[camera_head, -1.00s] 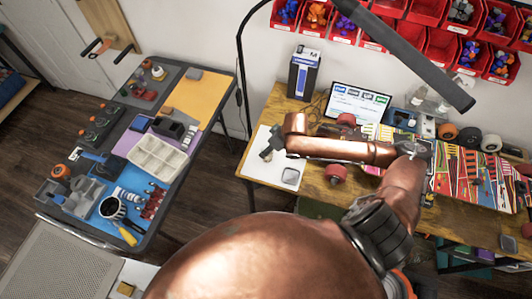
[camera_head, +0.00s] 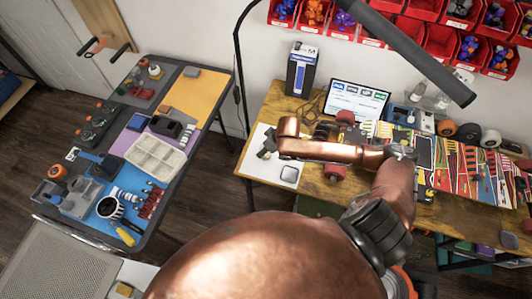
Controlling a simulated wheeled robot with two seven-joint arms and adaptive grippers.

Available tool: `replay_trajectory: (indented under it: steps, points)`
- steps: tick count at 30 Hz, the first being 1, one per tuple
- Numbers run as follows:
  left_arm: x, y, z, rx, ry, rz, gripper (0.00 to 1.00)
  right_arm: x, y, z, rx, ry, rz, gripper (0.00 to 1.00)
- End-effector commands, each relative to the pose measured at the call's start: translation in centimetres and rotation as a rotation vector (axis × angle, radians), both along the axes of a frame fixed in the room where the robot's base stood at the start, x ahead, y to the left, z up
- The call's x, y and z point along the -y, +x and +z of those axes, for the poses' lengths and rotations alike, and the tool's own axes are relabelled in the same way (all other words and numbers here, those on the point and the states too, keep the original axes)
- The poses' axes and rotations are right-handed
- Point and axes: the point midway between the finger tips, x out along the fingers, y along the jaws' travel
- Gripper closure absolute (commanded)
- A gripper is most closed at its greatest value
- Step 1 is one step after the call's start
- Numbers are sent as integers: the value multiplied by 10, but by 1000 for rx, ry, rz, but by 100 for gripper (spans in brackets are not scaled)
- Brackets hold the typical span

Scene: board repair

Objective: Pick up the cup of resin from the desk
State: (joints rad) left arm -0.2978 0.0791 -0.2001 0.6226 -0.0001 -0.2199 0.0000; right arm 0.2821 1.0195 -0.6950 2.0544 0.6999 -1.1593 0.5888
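No thing is clearly recognisable as the cup of resin. A dark cup with a pale inside (camera_head: 108,207) stands on the blue mat of the left table. A small grey rounded-square item (camera_head: 289,174) lies on a white sheet at the left end of the wooden desk. My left gripper (camera_head: 266,146), dark and small, is at the end of the copper arm, above that white sheet. It is apart from the dark cup and behind the grey item. Its fingers are too small and dark to tell open from shut. My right gripper is not clearly visible.
The wooden desk (camera_head: 262,110) carries a screen (camera_head: 357,100), a blue-white box (camera_head: 301,70), wheels and colourful boards. A black lamp arm (camera_head: 400,45) crosses above. Floor shows between the tables.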

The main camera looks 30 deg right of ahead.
Motion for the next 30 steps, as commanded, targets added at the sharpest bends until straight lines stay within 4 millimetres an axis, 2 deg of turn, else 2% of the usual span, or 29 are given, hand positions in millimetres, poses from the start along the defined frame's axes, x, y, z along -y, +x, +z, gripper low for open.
replay_trajectory:
  steps: [2,13,23,30]
  points:
    - [0,-1,0,-2,0,0,60,0,0,0,0,0,0,61]
    - [-1,-4,0,-6,2,0,60,0,0,0,0,0,0,86]
    - [-1,-4,0,-6,2,0,60,0,0,1,0,0,0,86]
    - [-1,-4,2,-5,2,0,60,0,0,11,1,0,0,86]
